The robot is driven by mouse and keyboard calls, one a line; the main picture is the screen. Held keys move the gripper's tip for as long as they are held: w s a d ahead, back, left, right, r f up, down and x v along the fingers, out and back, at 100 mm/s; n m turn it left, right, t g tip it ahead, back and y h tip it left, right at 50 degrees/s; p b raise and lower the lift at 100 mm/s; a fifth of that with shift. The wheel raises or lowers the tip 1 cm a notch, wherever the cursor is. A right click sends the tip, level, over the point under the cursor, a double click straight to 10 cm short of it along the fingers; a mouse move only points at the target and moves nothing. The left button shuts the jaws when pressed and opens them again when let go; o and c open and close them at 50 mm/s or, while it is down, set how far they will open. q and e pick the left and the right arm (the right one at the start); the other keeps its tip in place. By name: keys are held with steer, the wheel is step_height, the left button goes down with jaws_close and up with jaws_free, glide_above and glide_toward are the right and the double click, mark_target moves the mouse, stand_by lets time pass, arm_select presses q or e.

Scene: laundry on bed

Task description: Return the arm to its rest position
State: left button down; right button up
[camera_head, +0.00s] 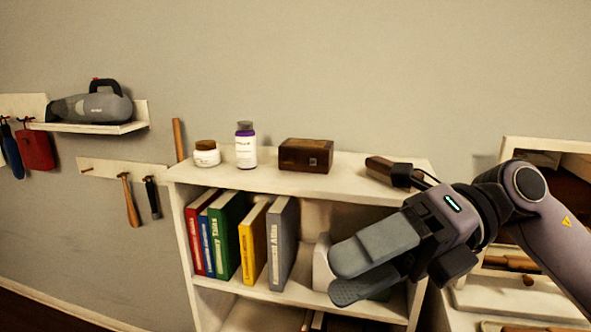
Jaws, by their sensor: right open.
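My right gripper (352,272) is in front of the right part of the white shelf unit (357,187), with its arm (548,217) coming in from the right edge. Its two broad grey fingers point left and slightly down. They are parted, and I see nothing held between them. The gripper covers part of the shelf's middle compartment and a pale object behind it. My left gripper does not show.
On the shelf top stand a jar (207,154), a purple-white bottle (246,146), a wooden box (306,155) and a dark brown item (388,171). Several books (254,242) stand below. A handheld vacuum (92,105) rests on a wall ledge. White furniture (508,302) stands behind my right arm.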

steer(key=w+d+f+m+t+h, duration=0.25)
steer(key=f+m+t, duration=0.5)
steer(key=m, duration=0.45)
steer(key=w+d+f+m+t+h, duration=0.1)
steer(key=w+d+f+m+t, duration=0.25)
steer(key=f+m+t, duration=0.6)
steer(key=w+d+f+m+t+h, duration=0.15)
steer(key=w+f+m+t, duration=0.35)
steer(key=m, duration=0.8)
steer(key=s+d+f+m+g+h, duration=0.3)
steer(key=s+f, duration=0.5)
steer(key=f, duration=0.4)
steer(key=s+d+f+m+g+h, duration=0.4)
steer(key=s+f, duration=0.5)
steer(key=f, duration=0.3)
steer(key=shift+s+f+m, duration=0.25)
steer(key=shift+f+m, duration=0.05)
steer(key=shift+m, duration=0.05)
steer(key=c, duration=0.6)
steer(key=shift+d, duration=0.15)
